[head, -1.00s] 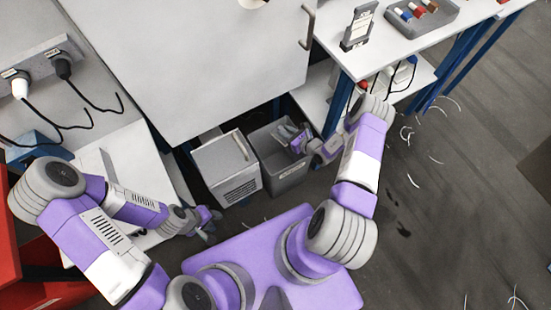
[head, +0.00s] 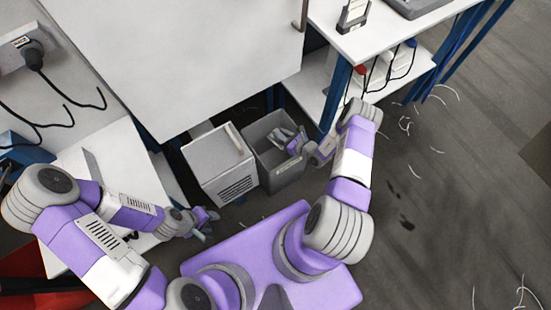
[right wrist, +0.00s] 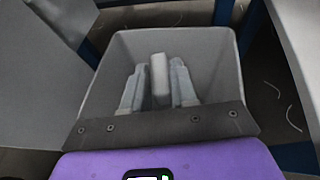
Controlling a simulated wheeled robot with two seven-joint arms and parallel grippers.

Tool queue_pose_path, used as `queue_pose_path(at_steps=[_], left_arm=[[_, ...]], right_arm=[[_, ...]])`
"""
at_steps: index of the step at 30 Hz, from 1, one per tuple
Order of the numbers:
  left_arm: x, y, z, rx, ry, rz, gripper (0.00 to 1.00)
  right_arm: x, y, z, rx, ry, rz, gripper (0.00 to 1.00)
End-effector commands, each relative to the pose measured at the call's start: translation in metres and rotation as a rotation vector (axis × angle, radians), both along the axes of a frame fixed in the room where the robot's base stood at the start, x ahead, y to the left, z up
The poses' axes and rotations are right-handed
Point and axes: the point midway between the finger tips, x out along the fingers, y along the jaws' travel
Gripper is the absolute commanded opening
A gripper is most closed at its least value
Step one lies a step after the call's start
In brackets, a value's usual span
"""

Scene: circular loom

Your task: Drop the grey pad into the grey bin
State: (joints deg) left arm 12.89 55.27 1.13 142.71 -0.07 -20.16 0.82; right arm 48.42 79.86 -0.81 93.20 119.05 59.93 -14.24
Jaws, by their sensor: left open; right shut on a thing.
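The grey bin (head: 284,174) stands open on the floor in front of the workbench, and its rim shows in the right wrist view (right wrist: 228,62). My right gripper (head: 285,137) is at the bin's mouth. In the right wrist view the fingers (right wrist: 159,82) point down into the bin and are shut on the grey pad (right wrist: 160,74), a small light block between them. I cannot tell how far the pad is above the bin floor. My left gripper (head: 209,223) is open and empty, low beside the white-grey box.
A white-grey vented box (head: 222,165) stands right beside the bin on its left. A blue table leg (head: 335,92) and a low shelf are close on the bin's right. White scraps lie on the dark floor at right.

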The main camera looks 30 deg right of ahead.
Motion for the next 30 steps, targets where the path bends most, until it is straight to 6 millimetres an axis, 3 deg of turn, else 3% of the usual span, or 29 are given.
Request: queue_pose_path(at_steps=[5,6,11,21,30], left_arm=[[0.000,0.000,0.001,0.000,0.000,0.000,0.43],[0.000,0.000,0.001,0.000,0.000,0.000,0.43],[0.000,0.000,0.001,0.000,0.000,0.000,0.43],[0.000,0.000,0.004,0.000,0.000,0.000,0.43],[0.000,0.000,0.024,0.000,0.000,0.000,0.43]], right_arm=[[0.000,0.000,0.001,-0.001,-0.001,0.000,0.00],[0.000,0.000,0.001,-0.001,-0.001,0.000,0.33],[0.000,0.000,0.001,-0.001,-0.001,0.000,0.57],[-0.004,-0.002,0.003,-0.001,0.001,-0.001,0.57],[-0.045,-0.016,0.023,0.000,0.002,-0.002,0.57]])
